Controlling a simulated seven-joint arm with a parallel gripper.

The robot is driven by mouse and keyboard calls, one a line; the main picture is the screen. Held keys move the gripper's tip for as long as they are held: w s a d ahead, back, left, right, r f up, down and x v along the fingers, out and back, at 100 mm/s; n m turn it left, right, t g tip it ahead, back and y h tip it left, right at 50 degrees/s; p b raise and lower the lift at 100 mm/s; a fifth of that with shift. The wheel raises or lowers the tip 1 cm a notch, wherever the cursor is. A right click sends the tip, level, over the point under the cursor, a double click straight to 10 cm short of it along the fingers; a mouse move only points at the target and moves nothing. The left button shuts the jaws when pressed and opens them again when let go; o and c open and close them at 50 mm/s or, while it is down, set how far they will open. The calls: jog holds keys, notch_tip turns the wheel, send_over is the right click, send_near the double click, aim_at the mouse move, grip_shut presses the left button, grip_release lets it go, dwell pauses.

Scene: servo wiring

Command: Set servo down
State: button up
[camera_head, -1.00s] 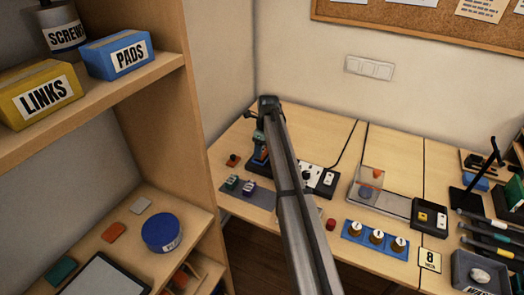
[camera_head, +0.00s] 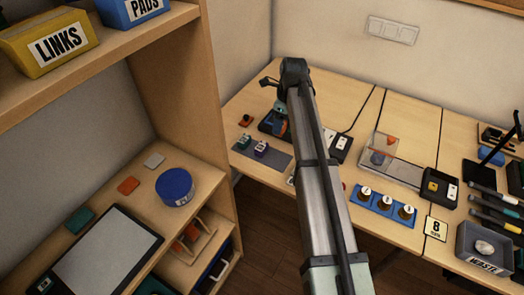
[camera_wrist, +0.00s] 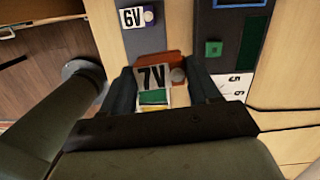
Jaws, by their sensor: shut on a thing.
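In the wrist view, my gripper (camera_wrist: 163,90) is shut on a servo (camera_wrist: 152,76), which carries a "7V" label and shows orange, green and yellow parts between the fingers. Under and beyond it lies a dark grey strip mat (camera_wrist: 145,42) with a "6V" label (camera_wrist: 131,17) and a small round knob near the top. My arm hides most of the gripper there. Whether the held servo touches the mat cannot be told.
A dark device with a green square (camera_wrist: 214,48) stands right of the gripper. The shelf unit (camera_head: 180,120) stands left.

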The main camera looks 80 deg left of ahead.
jog(key=shift+s+d+f+n, duration=0.15)
jog(key=shift+d+f+n, duration=0.5)
jog(key=shift+f, duration=1.1)
jog(key=shift+s+d+f+n, duration=0.2)
jog(key=shift+d+f+n, duration=0.45)
jog(key=shift+f, duration=1.1)
jog(key=shift+s+d+f+n, duration=0.15)
jog(key=shift+d+f+n, duration=0.45)
jog(key=shift+f, duration=1.15)
jog(key=shift+d+f, duration=0.1)
jog(key=o, duration=1.1)
jog(key=shift+c, duration=0.2)
notch_tip(320, 180, up, 12)
jog(key=w, duration=0.1)
jog(key=shift+w+d, duration=0.2)
jog(key=shift+d, duration=0.05)
